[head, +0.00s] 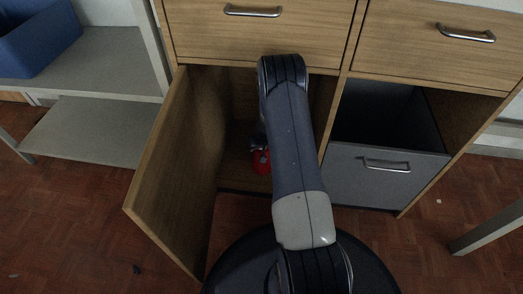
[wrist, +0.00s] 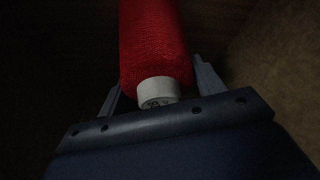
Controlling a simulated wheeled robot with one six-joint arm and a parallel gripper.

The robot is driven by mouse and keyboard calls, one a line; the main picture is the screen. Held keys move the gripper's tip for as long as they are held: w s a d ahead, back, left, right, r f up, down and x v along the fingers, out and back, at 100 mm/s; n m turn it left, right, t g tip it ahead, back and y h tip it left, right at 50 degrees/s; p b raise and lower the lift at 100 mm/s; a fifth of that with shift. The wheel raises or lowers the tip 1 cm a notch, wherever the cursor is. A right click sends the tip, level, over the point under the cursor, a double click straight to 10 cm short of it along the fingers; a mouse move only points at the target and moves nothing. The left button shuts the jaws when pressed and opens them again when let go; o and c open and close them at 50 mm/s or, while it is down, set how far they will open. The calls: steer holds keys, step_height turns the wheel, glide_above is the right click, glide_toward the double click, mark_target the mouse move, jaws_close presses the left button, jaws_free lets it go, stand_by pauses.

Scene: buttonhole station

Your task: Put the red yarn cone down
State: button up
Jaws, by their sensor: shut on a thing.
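The red yarn cone (wrist: 153,45) fills the upper middle of the wrist view, with its pale core end (wrist: 158,91) towards the camera. My gripper (wrist: 160,85) is shut on it, with a grey finger on each side. In the head view a red part of the cone (head: 261,161) shows low inside the open cupboard (head: 236,125), just left of my arm. My arm hides most of my gripper (head: 258,142) there. I cannot tell whether the cone touches the cupboard floor.
The cupboard door (head: 175,165) stands open on the left. A grey bin drawer (head: 385,175) is pulled out on the right. Closed wooden drawers (head: 255,35) are above. A shelf unit (head: 100,65) with a blue bin (head: 40,42) stands at the left.

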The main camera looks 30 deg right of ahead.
steer(key=shift+f, duration=0.25)
steer(key=o, duration=1.4)
steer(key=shift+f, duration=0.1)
steer(key=shift+o, duration=0.2)
steer(key=p+v, duration=0.4)
steer(key=v, duration=0.8)
